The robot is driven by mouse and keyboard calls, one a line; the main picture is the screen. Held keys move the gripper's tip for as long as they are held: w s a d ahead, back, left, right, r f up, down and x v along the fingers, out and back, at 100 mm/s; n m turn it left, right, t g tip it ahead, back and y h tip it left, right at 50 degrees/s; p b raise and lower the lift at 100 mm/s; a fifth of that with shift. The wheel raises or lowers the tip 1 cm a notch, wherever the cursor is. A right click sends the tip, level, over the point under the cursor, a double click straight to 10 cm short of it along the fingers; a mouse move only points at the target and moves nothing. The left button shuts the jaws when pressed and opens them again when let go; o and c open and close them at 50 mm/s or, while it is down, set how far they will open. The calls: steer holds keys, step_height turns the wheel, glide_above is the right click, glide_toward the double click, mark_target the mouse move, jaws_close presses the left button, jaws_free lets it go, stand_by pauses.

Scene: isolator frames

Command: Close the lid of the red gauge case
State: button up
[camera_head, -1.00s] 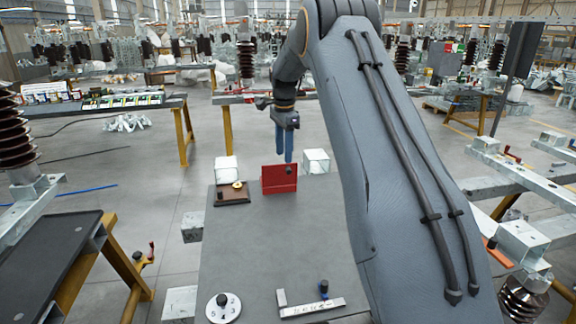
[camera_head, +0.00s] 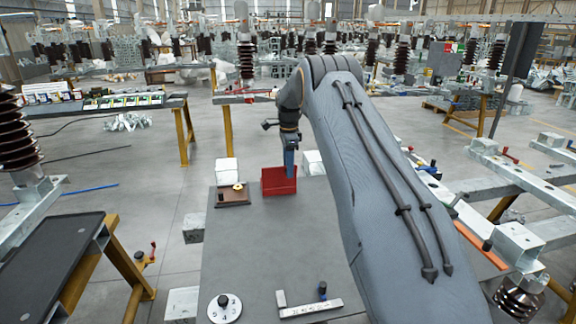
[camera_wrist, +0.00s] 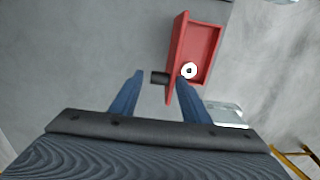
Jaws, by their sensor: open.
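The red gauge case (camera_head: 270,188) sits at the far end of the grey table. Its lid (camera_wrist: 179,50) stands raised, seen nearly edge-on in the wrist view beside the open red tray (camera_wrist: 218,54). A white round gauge (camera_wrist: 188,71) with a dark centre shows by the tray's near end. A black knob (camera_wrist: 159,77) sticks out from the lid's outer face. My gripper (camera_head: 289,172) is open at the case; in the wrist view the knob shows between its blue fingertips (camera_wrist: 160,76). The right finger overlaps the lid's near end; I cannot tell whether they touch.
A brown board with a brass piece (camera_head: 233,194) lies just left of the case. Pale blocks (camera_head: 227,170) stand behind. A numbered dial (camera_head: 224,308) and a metal bar with a blue knob (camera_head: 311,307) are at the near end. The table's middle is clear.

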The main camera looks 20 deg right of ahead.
steer(key=shift+f, duration=0.1)
jaws_close()
